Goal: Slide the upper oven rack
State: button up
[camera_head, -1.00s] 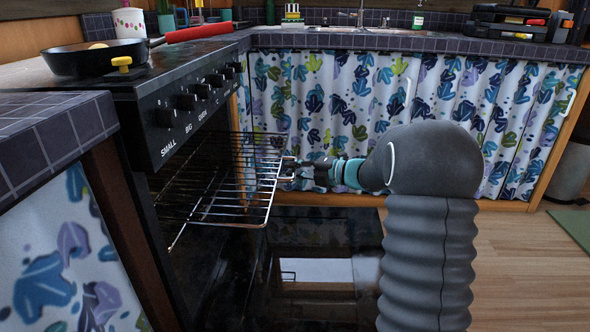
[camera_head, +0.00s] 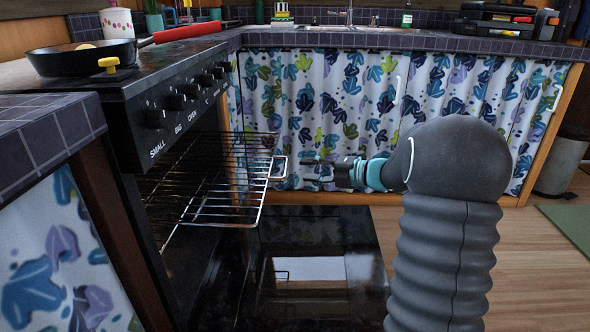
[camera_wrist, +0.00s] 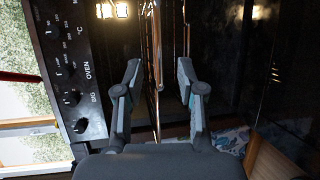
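The upper oven rack (camera_head: 222,190) is a chrome wire rack. It sticks out of the black oven (camera_head: 128,130), level, with a small loop handle (camera_head: 284,167) at its front. My gripper (camera_head: 308,162) is to the right of the handle, apart from it by a small gap, and holds nothing. In the wrist view my gripper (camera_wrist: 160,76) has its two fingers spread open, with the rack's wires (camera_wrist: 155,40) appearing ahead between them. The oven door (camera_head: 310,260) is folded down below the rack. The rack's rear part is hidden in the dark oven.
A frying pan (camera_head: 80,57) with a red handle sits on the stove top, above a row of knobs (camera_head: 187,92). A tiled counter (camera_head: 50,130) stands at the near left. Patterned curtains (camera_head: 350,100) hang behind my gripper. Wooden floor (camera_head: 545,260) is open at the right.

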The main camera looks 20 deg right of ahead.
jog(key=v, duration=0.4)
jog(key=shift+s+d, duration=0.25)
